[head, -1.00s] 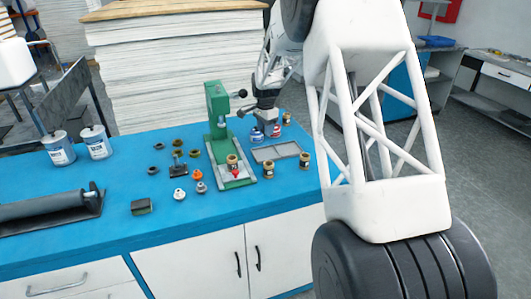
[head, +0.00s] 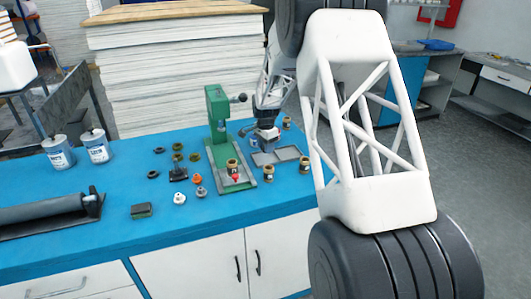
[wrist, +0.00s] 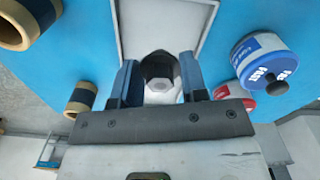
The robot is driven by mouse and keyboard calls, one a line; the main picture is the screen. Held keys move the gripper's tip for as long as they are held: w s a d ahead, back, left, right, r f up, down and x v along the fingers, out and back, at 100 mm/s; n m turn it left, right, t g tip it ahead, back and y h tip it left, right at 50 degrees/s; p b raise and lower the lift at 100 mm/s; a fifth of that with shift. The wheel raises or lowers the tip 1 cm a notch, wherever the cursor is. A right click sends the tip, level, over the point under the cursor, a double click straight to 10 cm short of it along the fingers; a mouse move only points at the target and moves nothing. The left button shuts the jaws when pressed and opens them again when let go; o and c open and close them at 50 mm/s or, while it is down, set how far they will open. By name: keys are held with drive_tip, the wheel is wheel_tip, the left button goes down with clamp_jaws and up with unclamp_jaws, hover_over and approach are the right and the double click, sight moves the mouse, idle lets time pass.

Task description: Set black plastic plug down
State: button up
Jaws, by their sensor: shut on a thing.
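The black plastic plug (wrist: 160,68) shows in the wrist view as a dark piece with a pale flat face, between the two fingers. My gripper (wrist: 158,82) is shut on it. In the head view my gripper (head: 267,149) is low over the shallow grey tray (head: 288,153), at the right part of the blue table. The plug is hidden there. In the wrist view the tray (wrist: 140,22) lies under the plug. I cannot tell whether the plug touches the tray.
A green press (head: 217,125) stands left of the tray, with a brown-and-black jar (head: 232,166) on its base. Other jars (head: 305,168) stand near the tray. A blue-and-white can (wrist: 262,65) is close to the right finger. Several small plugs (head: 178,174) lie left of the press.

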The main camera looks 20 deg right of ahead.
drive_tip(key=shift+f, duration=1.5)
drive_tip(key=shift+f, duration=0.15)
drive_tip(key=o, duration=0.9)
wheel_tip(320, 180, up, 12)
drive_tip(key=shift+r, duration=0.2)
